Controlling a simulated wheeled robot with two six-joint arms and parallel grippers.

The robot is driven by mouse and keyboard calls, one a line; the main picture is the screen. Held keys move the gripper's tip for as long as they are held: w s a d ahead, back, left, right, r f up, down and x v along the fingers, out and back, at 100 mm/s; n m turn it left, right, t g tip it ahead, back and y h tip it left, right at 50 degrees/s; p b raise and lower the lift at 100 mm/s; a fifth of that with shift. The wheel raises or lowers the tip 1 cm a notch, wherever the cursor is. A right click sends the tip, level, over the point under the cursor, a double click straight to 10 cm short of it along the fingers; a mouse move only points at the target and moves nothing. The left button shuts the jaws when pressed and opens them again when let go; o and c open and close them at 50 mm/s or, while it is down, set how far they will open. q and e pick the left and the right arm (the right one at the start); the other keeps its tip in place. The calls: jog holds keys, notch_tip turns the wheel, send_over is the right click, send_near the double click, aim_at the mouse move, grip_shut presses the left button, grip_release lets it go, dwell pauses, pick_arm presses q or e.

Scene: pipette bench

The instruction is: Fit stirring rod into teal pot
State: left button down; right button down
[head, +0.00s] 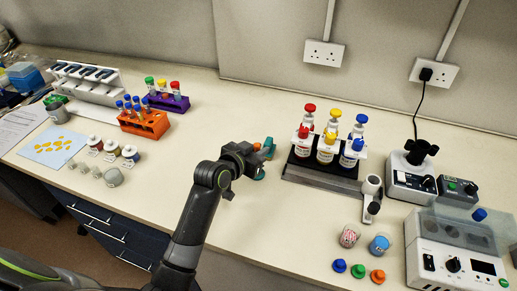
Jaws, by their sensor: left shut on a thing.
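My left gripper (262,153) is over the middle of the bench, left of the bottle rack. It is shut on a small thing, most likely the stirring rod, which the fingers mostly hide. A teal-blue piece (269,143) shows at the fingertips; I cannot tell whether it belongs to the held thing or to the pot. A teal patch, likely the teal pot (260,175), shows just below the fingers, mostly covered by the gripper. I cannot tell whether rod and pot touch. My right gripper is not in view.
A rack of capped bottles (322,178) stands close right of the gripper. Orange (143,123) and purple (168,103) tube racks stand at the left. Small jars (349,236) and loose caps lie at front right, near bench devices (455,260). The bench front middle is clear.

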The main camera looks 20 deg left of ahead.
pick_arm(q)
jog(key=shift+f+b, duration=0.35)
jog(key=shift+f, duration=0.4)
jog(key=c, duration=1.3)
grip_release()
jog(key=b+v, duration=0.1)
jog(key=v, duration=1.6)
jog(key=shift+s+r, duration=0.15)
jog(key=shift+s, duration=0.05)
